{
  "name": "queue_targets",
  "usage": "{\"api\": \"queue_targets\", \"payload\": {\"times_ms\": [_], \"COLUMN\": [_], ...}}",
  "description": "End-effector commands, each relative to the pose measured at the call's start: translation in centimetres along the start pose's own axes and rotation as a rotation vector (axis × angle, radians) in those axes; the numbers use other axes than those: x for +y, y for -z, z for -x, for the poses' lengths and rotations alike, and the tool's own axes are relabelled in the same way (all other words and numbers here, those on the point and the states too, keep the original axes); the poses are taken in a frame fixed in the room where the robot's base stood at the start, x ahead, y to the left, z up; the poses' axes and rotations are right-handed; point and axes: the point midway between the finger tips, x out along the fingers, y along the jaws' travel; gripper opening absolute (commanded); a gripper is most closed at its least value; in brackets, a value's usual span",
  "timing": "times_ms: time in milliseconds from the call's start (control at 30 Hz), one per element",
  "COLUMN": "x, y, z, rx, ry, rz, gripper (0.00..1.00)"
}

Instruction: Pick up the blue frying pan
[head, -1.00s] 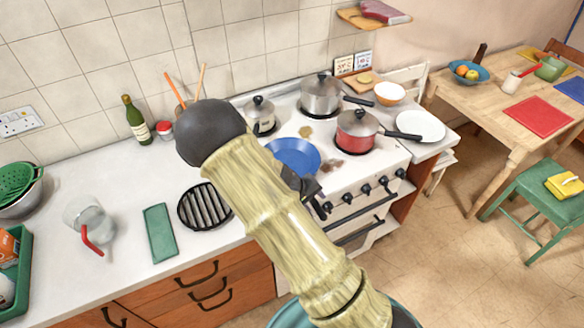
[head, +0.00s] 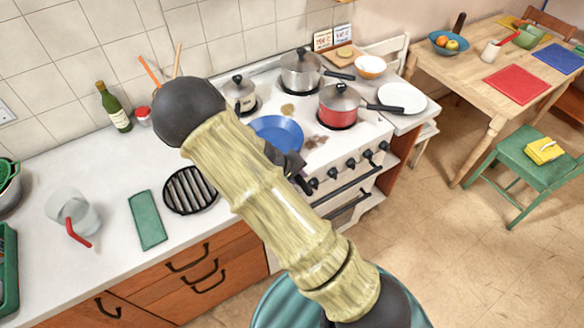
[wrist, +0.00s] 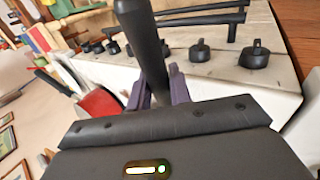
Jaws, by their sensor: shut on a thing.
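The blue frying pan (head: 280,130) is at the front left of the white stove top in the head view, partly hidden behind my arm. I cannot tell whether it touches the hob. My gripper (head: 303,184) is at the stove's front edge, mostly hidden by my arm in the head view. In the wrist view, the purple fingers of my gripper (wrist: 158,90) are closed around a dark handle (wrist: 143,35), which rises between them. The pan's blue bowl is not seen in the wrist view.
A red pot (head: 338,108), a steel pot (head: 301,72) and a small lidded pot (head: 238,95) stand around the pan. A black grill plate (head: 190,190) and a green board (head: 147,220) lie on the counter to the left. Stove knobs (head: 331,172) line the front.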

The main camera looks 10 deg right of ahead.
Motion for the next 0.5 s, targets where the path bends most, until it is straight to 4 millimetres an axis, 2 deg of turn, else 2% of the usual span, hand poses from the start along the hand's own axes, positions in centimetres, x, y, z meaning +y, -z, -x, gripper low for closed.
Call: {"api": "queue_targets", "payload": {"times_ms": [267,500], "x": [1.4,3.4], "y": [0.1,0.2], "z": [2.2,5.3], "rx": [0.006,0.007], "ry": [0.002,0.002], "rz": [-0.008,-0.008], "gripper": [0.00,0.00]}}
